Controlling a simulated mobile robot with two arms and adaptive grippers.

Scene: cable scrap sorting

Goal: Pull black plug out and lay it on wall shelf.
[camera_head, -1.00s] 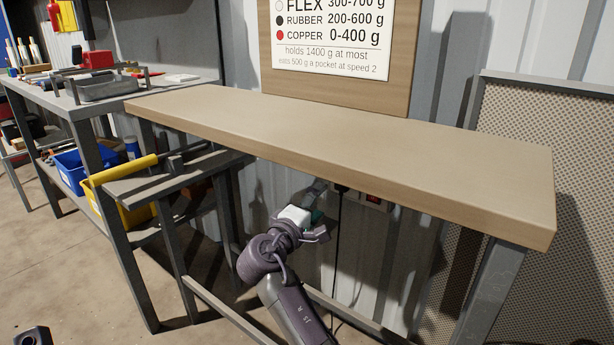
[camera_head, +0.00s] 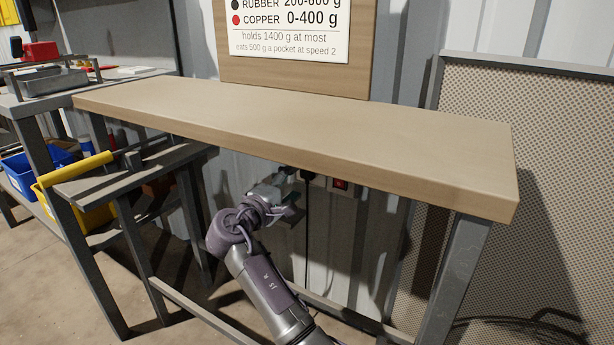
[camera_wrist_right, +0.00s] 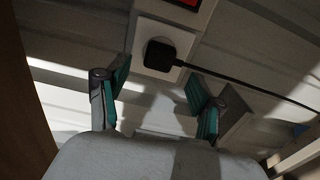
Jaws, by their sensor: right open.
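The black plug (camera_wrist_right: 160,53) sits in a white wall socket (camera_wrist_right: 148,32) in the right wrist view, its black cable running off to the right. In the head view the plug (camera_head: 307,176) shows small under the wooden shelf (camera_head: 300,122), with its cable hanging down. My right gripper (camera_wrist_right: 158,82) is open and empty; its two teal-padded fingers point at the wall, one on either side just short of the plug in the picture. In the head view my right gripper (camera_head: 287,194) is below the shelf's front edge. The shelf top is bare. My left gripper is not in view.
A red switch (camera_head: 340,184) is right of the plug. The shelf's front edge overhangs the arm. A perforated panel (camera_head: 560,150) stands at right; a lower bench (camera_head: 130,178) with a yellow-handled tool (camera_head: 78,169) stands at left.

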